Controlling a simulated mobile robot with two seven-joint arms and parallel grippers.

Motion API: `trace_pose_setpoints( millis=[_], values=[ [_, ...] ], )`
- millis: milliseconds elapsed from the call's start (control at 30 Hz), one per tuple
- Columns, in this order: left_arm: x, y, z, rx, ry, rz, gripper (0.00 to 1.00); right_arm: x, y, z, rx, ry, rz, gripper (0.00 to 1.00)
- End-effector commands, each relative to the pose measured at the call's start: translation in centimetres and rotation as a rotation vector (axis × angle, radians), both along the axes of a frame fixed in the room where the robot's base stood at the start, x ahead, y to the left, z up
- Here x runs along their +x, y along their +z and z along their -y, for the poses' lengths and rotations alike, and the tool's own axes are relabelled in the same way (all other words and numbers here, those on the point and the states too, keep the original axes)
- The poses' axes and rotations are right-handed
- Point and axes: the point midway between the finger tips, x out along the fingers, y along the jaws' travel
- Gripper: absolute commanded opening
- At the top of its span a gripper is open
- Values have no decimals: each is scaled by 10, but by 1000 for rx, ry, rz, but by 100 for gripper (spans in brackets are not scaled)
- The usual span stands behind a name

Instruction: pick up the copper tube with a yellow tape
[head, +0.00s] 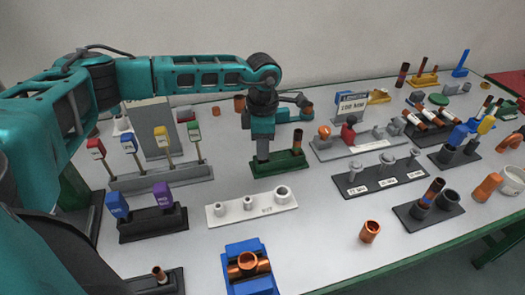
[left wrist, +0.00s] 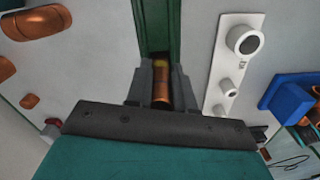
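A green holder (head: 286,167) stands at mid-table, with a dark copper tube (head: 297,140) upright at its right end. My left gripper (head: 262,157) points down over the left part of this holder. In the left wrist view my left gripper (left wrist: 163,88) has its fingers apart, with a copper tube (left wrist: 161,92) between them. A yellowish band shows near that tube's far end. Any small gap between fingers and tube is hard to see. The green holder (left wrist: 159,25) runs away beyond the fingers. My right gripper is not in view.
A white holder (head: 233,213) stands close in front of the green holder. A blue stand (head: 248,285) with a copper fitting lies nearer. A grey rack (head: 160,178) with colored tags is at left. Loose copper fitting (head: 370,231) sits on open table at right.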

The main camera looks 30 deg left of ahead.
Motion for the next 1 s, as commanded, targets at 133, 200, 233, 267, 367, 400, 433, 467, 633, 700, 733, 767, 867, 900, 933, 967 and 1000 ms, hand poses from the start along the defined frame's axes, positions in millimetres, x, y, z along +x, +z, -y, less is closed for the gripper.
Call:
trace_pose_setpoints(
  millis=[133,200,233,267,367,400,433,467,633,700,733,767,867,900,933,967,1000],
  values=[
    [0,0,0,0,0,0,6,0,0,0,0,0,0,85],
    [0,0,0,0,0,0,1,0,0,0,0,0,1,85],
    [0,0,0,0,0,0,1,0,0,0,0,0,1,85],
    [0,0,0,0,0,0,0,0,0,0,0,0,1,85],
    [0,0,0,0,0,0,0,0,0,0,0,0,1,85],
    [0,1,0,0,1,0,0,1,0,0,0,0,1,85],
    [0,1,0,0,1,1,0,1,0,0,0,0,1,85],
    [0,2,0,0,1,1,0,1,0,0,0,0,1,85],
    [1,12,0,-1,1,3,0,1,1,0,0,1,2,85],
    [1,21,0,-1,0,3,0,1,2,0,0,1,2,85],
    [1,25,0,0,0,4,0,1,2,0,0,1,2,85],
    [1,30,0,-1,0,4,0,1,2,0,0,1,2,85],
    [1,51,0,-2,0,5,0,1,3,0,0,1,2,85],
    [1,61,0,-2,0,6,0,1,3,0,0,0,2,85],
    [1,70,0,0,0,6,0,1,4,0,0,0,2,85],
    [1,78,0,-1,1,7,0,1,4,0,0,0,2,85],
    [1,91,0,-2,1,8,0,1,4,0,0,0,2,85]
  ],
)
